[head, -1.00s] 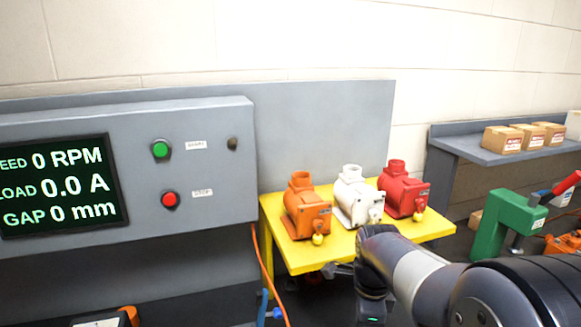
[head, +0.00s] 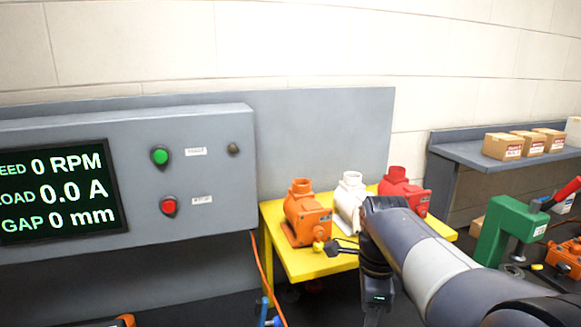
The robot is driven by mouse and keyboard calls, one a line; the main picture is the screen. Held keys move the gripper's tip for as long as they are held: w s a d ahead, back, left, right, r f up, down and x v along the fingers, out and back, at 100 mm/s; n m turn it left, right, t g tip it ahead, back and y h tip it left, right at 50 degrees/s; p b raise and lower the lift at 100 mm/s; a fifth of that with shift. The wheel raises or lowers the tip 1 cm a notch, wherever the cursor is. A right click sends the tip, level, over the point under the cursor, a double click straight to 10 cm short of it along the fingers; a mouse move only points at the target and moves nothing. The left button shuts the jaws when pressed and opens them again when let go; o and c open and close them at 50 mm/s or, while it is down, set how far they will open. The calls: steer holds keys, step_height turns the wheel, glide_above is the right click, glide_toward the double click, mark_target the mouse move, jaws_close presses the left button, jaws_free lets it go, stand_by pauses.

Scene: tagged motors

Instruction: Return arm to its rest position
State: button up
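My arm (head: 425,260) reaches in from the lower right, its wrist in front of the yellow table (head: 291,259). My gripper (head: 335,248) shows as small dark finger shapes left of the wrist, close to the orange motor's yellow tag (head: 318,247) in the picture. No held object shows, and the finger gap is too small to judge. The orange motor (head: 305,213) stands upright at the table's left. The white motor (head: 348,202) stands in the middle, its lower right hidden by my arm. The red motor (head: 402,190) stands at the right, its lower part partly hidden.
A grey control panel (head: 228,185) with a green button (head: 159,156), red button (head: 169,206) and screen (head: 55,190) reading zeros is at left. A green press-like device (head: 508,228) stands at right. Boxes (head: 503,146) sit on a grey bench (head: 462,152) behind.

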step_height(320, 180, down, 7)
steer(key=shift+s+p, duration=0.1)
steer(key=shift+p, duration=0.2)
steer(key=shift+n, duration=0.4)
steer(key=n, duration=0.3)
steer(key=shift+r, duration=0.1)
steer(key=n+b, duration=0.1)
steer(key=n, duration=0.3)
steer(key=shift+n, duration=0.4)
steer(key=n, duration=0.5)
steer(key=shift+b, duration=0.4)
steer(key=shift+n, duration=1.4)
steer(key=shift+r, duration=0.1)
